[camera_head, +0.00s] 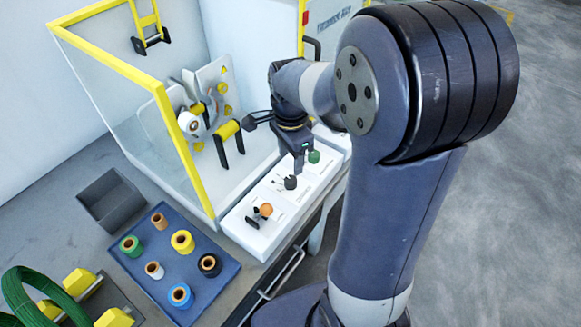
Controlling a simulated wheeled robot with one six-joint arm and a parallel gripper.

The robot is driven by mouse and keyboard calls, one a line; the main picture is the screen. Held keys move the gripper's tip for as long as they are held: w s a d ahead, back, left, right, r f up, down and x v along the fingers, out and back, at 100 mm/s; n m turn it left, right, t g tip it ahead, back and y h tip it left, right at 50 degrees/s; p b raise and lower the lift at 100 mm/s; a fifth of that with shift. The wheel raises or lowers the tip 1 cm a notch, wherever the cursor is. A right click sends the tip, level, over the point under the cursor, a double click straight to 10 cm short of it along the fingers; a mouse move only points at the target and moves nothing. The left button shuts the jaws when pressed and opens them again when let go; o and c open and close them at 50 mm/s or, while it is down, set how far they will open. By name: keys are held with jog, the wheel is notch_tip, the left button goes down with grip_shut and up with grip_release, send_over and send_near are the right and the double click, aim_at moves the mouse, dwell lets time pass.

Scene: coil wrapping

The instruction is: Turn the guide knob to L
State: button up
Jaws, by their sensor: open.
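A small black knob (290,183) stands on the white control panel (247,238), with small markings around it too fine to read. It appears to be the guide knob; I cannot tell which mark it points to. My gripper (299,168) is open and points down at the panel, just behind the black knob and left of a green button. The picture does not show whether its fingers touch anything; the arm partly hides the fingers.
An orange-topped lever (265,210) and a green button (314,157) flank the knob. A yellow-framed clear guard (185,150) encloses the winding machine behind. A blue tray (213,285) holds several tape rolls. A grey bin (112,200) stands left.

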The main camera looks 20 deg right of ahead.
aim_at(290, 179)
notch_tip(290, 179, up, 3)
jog(key=shift+f, duration=0.1)
dwell(0.3)
notch_tip(290, 179, down, 11)
jog(key=shift+r, duration=0.2)
jog(key=shift+f, duration=0.2)
jog(key=shift+n, duration=0.3)
jog(key=shift+r, duration=0.1)
